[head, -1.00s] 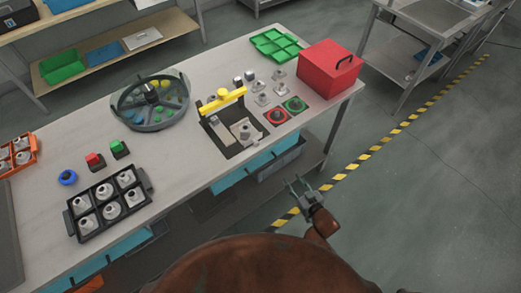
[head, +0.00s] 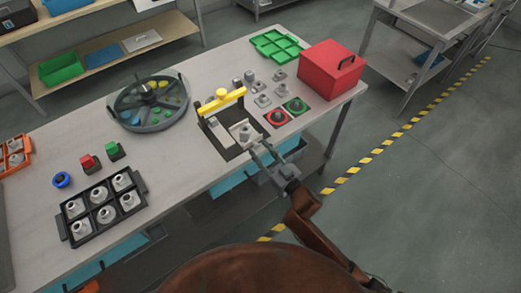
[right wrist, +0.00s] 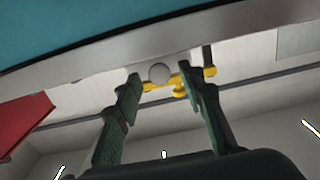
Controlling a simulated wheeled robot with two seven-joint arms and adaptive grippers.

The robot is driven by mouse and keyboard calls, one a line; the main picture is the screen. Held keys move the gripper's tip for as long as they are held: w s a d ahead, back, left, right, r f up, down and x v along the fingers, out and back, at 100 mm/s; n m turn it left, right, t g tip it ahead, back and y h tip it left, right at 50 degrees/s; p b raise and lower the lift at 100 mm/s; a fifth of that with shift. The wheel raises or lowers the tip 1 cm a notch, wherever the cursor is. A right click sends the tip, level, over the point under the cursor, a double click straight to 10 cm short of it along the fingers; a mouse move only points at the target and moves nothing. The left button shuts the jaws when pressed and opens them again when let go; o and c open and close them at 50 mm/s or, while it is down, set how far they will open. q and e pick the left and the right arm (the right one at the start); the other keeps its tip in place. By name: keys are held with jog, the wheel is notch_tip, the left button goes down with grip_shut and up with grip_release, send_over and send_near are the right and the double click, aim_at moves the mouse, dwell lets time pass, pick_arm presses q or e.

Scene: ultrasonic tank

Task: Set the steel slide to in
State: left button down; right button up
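The steel slide looks to be the grey metal plate with a knob (head: 243,132) at the front of the black-framed station, beneath the yellow bar (head: 221,101). Its exact setting cannot be read from here. My right gripper (head: 262,152) is open and empty at the table's front edge, just in front of the plate. In the right wrist view, my right gripper's fingers (right wrist: 162,88) are spread apart, with a round grey knob (right wrist: 159,73) and the yellow bar (right wrist: 180,82) showing beyond them. My left gripper is not in view.
Red (head: 276,118) and green (head: 295,106) button pads sit right of the station. A red box (head: 332,70) stands at the right end. A round tray (head: 151,103) and a black rack of fittings (head: 101,208) lie left. Blue bins (head: 232,185) are under the table.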

jog(key=shift+w+a, duration=0.1)
jog(key=shift+c, duration=0.4)
grip_shut()
dwell(0.3)
